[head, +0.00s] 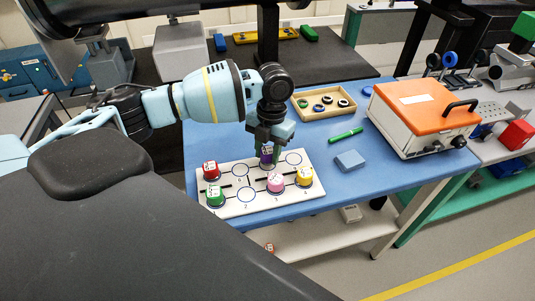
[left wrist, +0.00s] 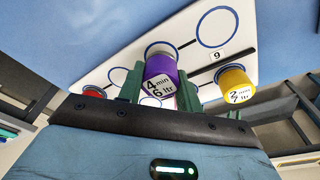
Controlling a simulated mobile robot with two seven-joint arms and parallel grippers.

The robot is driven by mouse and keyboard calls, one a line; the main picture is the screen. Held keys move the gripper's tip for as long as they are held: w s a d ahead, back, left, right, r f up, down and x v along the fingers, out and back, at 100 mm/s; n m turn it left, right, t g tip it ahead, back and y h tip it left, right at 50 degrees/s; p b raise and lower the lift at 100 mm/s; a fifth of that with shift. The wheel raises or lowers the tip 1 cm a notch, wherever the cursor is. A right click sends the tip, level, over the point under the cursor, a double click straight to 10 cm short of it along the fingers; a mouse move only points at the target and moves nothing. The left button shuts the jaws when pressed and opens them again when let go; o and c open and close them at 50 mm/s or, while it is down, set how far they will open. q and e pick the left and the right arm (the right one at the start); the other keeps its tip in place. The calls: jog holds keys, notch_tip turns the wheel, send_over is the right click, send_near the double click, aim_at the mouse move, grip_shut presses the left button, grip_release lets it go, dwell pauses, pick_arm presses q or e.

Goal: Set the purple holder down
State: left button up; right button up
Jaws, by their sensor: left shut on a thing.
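The purple holder (head: 266,154) is between the fingers of my left gripper (head: 269,157), over the back middle of the white board (head: 230,207). In the left wrist view the purple holder (left wrist: 160,72) sits between the green fingers, its printed label facing the camera. A blue ring shows around its far end there, so it is at or just above a marked circle; I cannot tell whether it touches the board. My right gripper is not in view.
The board also carries red (head: 211,170), green (head: 215,196), pink (head: 275,182) and yellow (head: 304,177) holders. Empty circles show at back right, back left and front.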

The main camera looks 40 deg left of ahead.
pick_arm(q)
jog(key=shift+f, duration=0.65)
jog(key=shift+f, duration=0.2)
jog(key=o, duration=1)
jog(key=shift+r, duration=0.15)
jog(key=r, duration=0.4)
jog(key=w+r, duration=0.1)
jog(key=r, duration=0.7)
jog(key=shift+w, duration=0.4)
